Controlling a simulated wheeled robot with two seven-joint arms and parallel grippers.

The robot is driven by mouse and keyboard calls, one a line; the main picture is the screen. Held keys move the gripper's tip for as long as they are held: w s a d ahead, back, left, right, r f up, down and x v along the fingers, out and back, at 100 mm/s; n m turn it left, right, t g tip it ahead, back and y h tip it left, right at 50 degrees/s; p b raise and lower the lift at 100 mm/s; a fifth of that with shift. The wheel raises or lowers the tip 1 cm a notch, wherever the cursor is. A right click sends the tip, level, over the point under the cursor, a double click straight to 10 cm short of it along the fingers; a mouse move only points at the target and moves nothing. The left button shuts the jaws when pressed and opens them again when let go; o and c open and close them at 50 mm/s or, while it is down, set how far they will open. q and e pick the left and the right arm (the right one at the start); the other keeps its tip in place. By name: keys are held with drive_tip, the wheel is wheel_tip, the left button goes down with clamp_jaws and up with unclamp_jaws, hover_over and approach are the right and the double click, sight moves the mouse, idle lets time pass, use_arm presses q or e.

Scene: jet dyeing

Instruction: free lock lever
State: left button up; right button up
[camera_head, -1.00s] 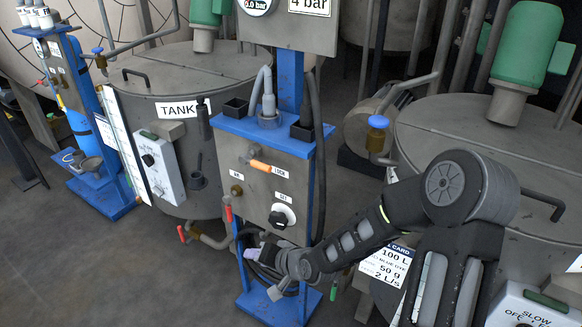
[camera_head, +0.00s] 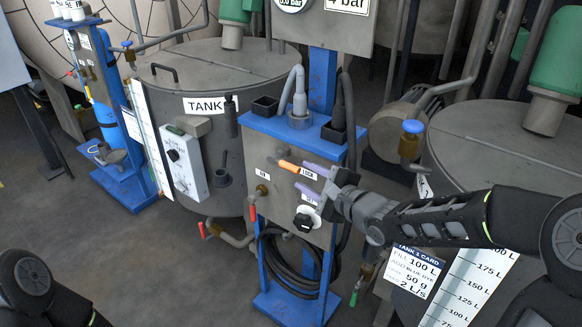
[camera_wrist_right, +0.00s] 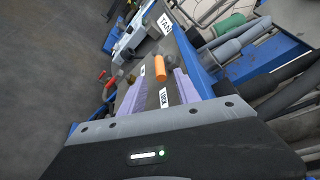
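In the right wrist view the orange lever (camera_wrist_right: 160,68) shows between my two purple fingers, with a gap on each side. My right gripper (camera_head: 301,177) is open and empty, its fingertips just right of the lever at the panel face. I cannot tell whether a finger touches the panel. My left gripper is not in view; only part of my left arm shows at lower left.
Below the lever sit a black-and-white rotary knob (camera_head: 308,220) and a red-handled valve (camera_head: 252,208). A coiled black hose (camera_head: 290,265) hangs under the box. TANK (camera_head: 208,75) stands behind left, another tank (camera_head: 510,150) at right.

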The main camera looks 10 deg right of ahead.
sight(295, 170)
drive_tip(key=shift+w, duration=0.1)
drive_tip(key=b+x, duration=0.1)
drive_tip(key=x, duration=0.6)
drive_tip(key=shift+w+a+f, duration=0.1)
drive_tip(key=shift+w+f, duration=0.05)
drive_tip(key=shift+w, duration=0.15)
clamp_jaws()
idle(1.2)
